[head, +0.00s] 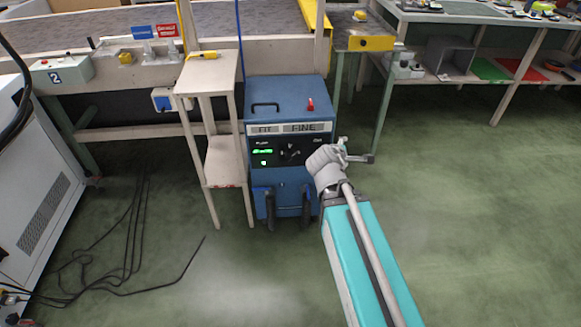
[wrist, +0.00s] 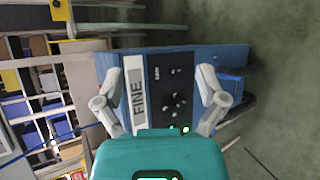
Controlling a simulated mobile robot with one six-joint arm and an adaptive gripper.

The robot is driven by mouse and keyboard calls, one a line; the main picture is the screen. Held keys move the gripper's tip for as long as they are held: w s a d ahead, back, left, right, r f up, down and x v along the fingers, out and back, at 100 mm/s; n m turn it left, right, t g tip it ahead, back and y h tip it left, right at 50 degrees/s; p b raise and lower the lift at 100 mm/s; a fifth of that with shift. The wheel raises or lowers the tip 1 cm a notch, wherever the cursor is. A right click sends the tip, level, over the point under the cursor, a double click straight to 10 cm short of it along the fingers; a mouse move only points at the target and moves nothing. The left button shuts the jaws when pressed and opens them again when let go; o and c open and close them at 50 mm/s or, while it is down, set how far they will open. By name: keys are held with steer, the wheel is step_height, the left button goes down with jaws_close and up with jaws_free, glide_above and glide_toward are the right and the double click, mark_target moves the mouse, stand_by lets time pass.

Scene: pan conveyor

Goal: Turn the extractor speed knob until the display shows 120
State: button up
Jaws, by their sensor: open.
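The blue extractor (head: 288,98) stands on the floor in the middle of the head view. Its black front panel (head: 310,152) carries a small lit green display (head: 262,151), whose digits are too small to read, and a dark knob (head: 291,152). In the wrist view the panel appears turned sideways, with dark knobs (wrist: 178,99) between my fingers and green lights (wrist: 172,128) partly behind my gripper body. My gripper (head: 357,150) is open and empty, to the right of the panel in the head view. Its two fingers spread wide in the wrist view (wrist: 168,74), apart from the knobs.
A narrow wooden stand (head: 211,75) with a yellow item on top stands just left of the extractor. A red knob (head: 310,104) and black handle are on the extractor's top. Black cables (head: 130,250) lie on the floor at left. The green floor at right is clear.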

steer(key=w+a+f+n+t+y+b, duration=0.25)
steer(key=a+f+n+t+b, duration=0.3)
steer(key=f+n+b, duration=0.6)
steer(key=n+t+y+b, duration=0.2)
steer(key=n+y+b, duration=0.2)
steer(key=n+b, duration=0.75)
glide_toward(291, 157)
steer(key=s+m+b, duration=0.2)
steer(key=s+m, duration=0.1)
steer(key=s, duration=0.1)
steer(key=shift+w+d+n+y, duration=0.1)
steer(key=shift+w+n+y, duration=0.1)
steer(key=shift+n+y, duration=0.35)
steer(key=shift+w+h, duration=0.15)
steer(key=shift+h, duration=0.15)
steer(key=shift+w+a, duration=0.1)
steer(key=shift+w, duration=3.3)
steer(key=shift+w+a, duration=0.15)
steer(key=shift+w, duration=3.25)
steer(key=shift+c, duration=0.2)
steer(key=c, duration=1.1)
